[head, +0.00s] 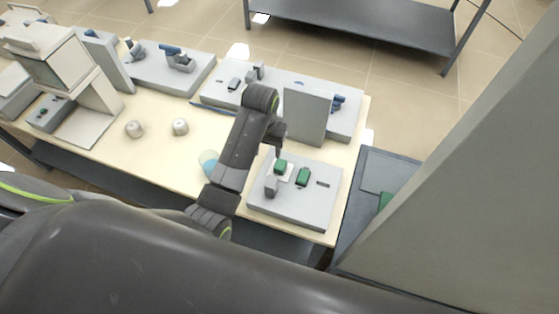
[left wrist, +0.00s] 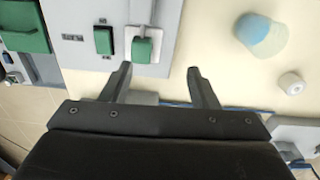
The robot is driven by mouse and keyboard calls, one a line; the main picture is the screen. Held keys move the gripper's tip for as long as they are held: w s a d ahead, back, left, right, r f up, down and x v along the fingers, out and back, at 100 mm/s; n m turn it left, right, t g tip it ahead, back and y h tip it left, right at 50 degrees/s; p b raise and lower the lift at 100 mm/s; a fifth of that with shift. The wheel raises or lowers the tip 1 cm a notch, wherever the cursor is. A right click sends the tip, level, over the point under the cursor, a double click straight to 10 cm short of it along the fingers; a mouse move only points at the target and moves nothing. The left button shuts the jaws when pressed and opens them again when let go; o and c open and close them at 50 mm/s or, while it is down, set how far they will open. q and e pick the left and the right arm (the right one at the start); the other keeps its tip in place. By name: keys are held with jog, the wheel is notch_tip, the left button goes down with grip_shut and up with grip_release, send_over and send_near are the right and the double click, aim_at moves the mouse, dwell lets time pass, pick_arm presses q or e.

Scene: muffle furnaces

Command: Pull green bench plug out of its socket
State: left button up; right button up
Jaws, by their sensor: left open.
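The green bench plug (head: 281,166) sits in a white socket plate on a grey bench panel (head: 322,206) at the table's right end. In the left wrist view the plug (left wrist: 142,50) stands in its white socket (left wrist: 131,33), just beyond the fingertips. My left gripper (head: 278,150) is above the panel, close to the plug. In the left wrist view its two fingers (left wrist: 157,73) are spread with nothing between them. The plug is nearer the left finger's side of the gap. My right gripper is not in view.
A dark green switch (head: 303,177) is beside the plug. A grey block (head: 271,187) stands in front of it. An upright grey plate (head: 307,116) stands behind the panel. A blue-green rounded object (head: 208,160) and two small pale knobs lie to the left.

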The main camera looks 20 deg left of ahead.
pick_arm(q)
notch_tip(320, 180, up, 4)
send_over(280, 164)
jog(key=shift+g, duration=0.3)
notch_tip(280, 164, down, 17)
jog(key=shift+r+b, duration=0.1)
jog(key=shift+b, duration=0.8)
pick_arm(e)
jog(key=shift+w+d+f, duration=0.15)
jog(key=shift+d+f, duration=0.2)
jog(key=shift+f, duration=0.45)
pick_arm(q)
grip_shut()
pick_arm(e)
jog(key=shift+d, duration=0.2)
